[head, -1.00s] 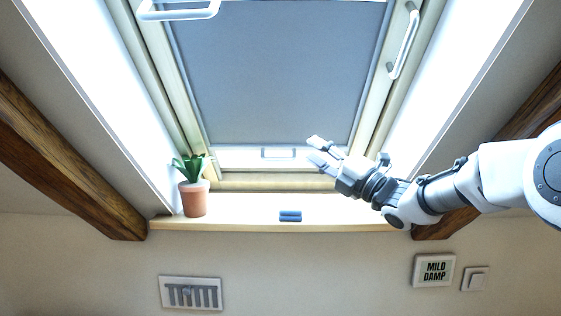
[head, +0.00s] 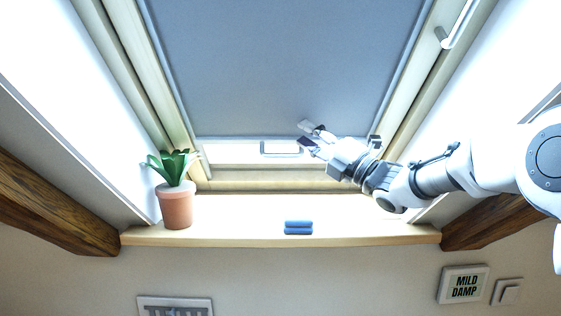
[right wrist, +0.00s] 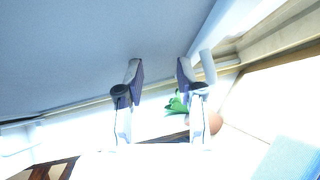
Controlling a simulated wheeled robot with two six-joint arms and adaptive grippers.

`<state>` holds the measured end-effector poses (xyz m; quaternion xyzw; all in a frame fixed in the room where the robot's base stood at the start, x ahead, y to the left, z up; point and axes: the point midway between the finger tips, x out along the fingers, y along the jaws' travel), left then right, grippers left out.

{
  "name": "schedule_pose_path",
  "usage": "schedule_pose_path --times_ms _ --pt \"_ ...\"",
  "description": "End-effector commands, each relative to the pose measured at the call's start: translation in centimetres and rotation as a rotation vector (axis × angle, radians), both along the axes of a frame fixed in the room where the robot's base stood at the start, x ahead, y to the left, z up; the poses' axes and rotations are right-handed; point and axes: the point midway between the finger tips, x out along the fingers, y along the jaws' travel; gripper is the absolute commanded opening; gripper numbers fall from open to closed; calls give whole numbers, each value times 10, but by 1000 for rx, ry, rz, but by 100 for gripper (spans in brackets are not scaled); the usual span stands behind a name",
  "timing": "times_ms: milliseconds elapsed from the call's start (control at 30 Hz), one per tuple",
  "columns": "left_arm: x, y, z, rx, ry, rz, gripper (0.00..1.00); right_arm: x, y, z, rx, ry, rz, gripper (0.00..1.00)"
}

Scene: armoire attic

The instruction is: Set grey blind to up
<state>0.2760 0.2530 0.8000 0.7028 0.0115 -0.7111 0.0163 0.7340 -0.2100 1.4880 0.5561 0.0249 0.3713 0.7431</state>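The grey blind (head: 285,65) is drawn down over most of the roof window, with a strip of bright glass below its lower edge. A small pale handle (head: 281,147) sits at that lower edge, left of my right gripper. My right gripper (head: 304,134) is open and empty, its fingertips close to the handle's right end; contact cannot be told. In the right wrist view, the fingers (right wrist: 160,76) are apart before the blind (right wrist: 80,50), and a pale bar, apparently the handle (right wrist: 208,66), lies just right of them. My left gripper is out of view.
A potted plant (head: 175,190) stands at the sill's left end. A blue item (head: 298,227) lies mid-sill (head: 240,236). A white bar handle (head: 457,24) is on the right frame. A MILD DAMP sign (head: 463,285) and a switch (head: 507,291) are on the lower right wall.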

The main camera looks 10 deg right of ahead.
Motion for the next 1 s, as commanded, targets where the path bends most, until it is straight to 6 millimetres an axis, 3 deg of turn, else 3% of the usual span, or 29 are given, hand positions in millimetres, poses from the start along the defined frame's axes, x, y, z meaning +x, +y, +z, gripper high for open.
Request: schedule_pose_path --times_ms 567,733,1000 --pt "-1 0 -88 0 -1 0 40 -1 0 -87 0 -4 0 37" --pt "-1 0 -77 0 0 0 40 8 8 -77 -1 -3 0 37" --pt "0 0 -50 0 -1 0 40 45 37 -56 -2 -3 0 37"
